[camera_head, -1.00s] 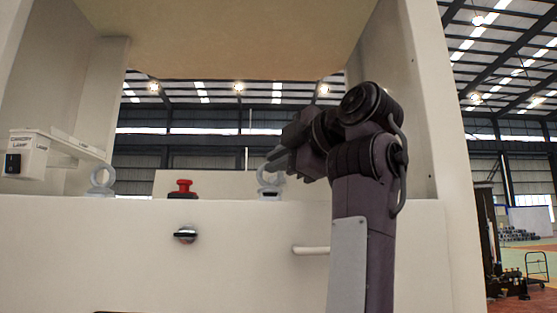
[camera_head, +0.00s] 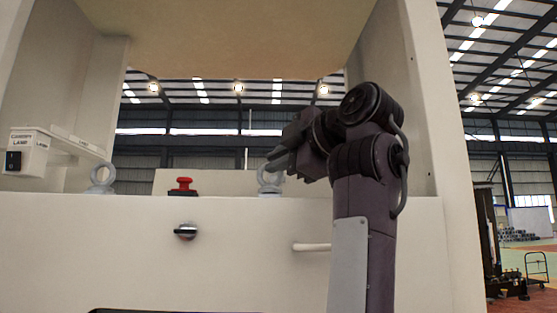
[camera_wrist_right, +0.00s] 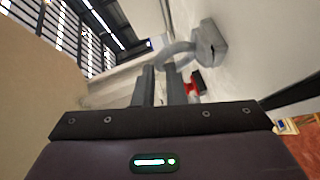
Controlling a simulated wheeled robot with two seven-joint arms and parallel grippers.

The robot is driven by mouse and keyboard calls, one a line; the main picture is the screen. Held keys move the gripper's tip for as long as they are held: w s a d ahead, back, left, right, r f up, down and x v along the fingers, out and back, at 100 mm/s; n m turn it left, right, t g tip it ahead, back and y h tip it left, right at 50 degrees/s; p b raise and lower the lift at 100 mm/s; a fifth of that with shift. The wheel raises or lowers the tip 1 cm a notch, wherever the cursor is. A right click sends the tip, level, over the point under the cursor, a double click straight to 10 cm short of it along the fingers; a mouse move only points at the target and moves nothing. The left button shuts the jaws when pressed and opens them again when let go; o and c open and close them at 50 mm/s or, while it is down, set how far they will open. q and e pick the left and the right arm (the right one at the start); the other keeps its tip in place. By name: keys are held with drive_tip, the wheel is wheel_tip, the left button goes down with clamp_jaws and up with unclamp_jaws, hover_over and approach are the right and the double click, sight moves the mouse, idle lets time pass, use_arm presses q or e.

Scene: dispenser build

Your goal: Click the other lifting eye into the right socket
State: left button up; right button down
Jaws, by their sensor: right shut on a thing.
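My right gripper (camera_head: 277,160) is shut on a grey lifting eye (camera_head: 270,181), gripping the ring's upper part. The eye stands upright with its base down at the top edge of the white front panel, at the right socket's place. The base hides the socket, and I cannot tell whether it is fully seated. In the right wrist view, the fingers (camera_wrist_right: 159,76) close on the ring (camera_wrist_right: 178,52), with its block-like base (camera_wrist_right: 208,44) beyond. Another lifting eye (camera_head: 102,179) stands upright at the left of the same panel edge. My left gripper is not in view.
A red push button (camera_head: 181,186) stands between the eyes. A dark knob (camera_head: 186,232) and a pale bar handle (camera_head: 311,247) are on the panel below. A canopy lamp switch box (camera_head: 27,152) is at left. A white side post (camera_head: 412,150) rises right of my arm.

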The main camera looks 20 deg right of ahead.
idle(0.4)
drive_tip(key=c, duration=1.4)
unclamp_jaws()
drive_tip(key=shift+o, duration=0.3)
drive_tip(key=shift+f, duration=0.1)
drive_tip(key=o, duration=0.4)
drive_tip(key=shift+s, duration=0.1)
drive_tip(key=shift+b+v, duration=0.95)
drive_tip(key=shift+v, duration=1.9)
drive_tip(key=shift+d, duration=0.1)
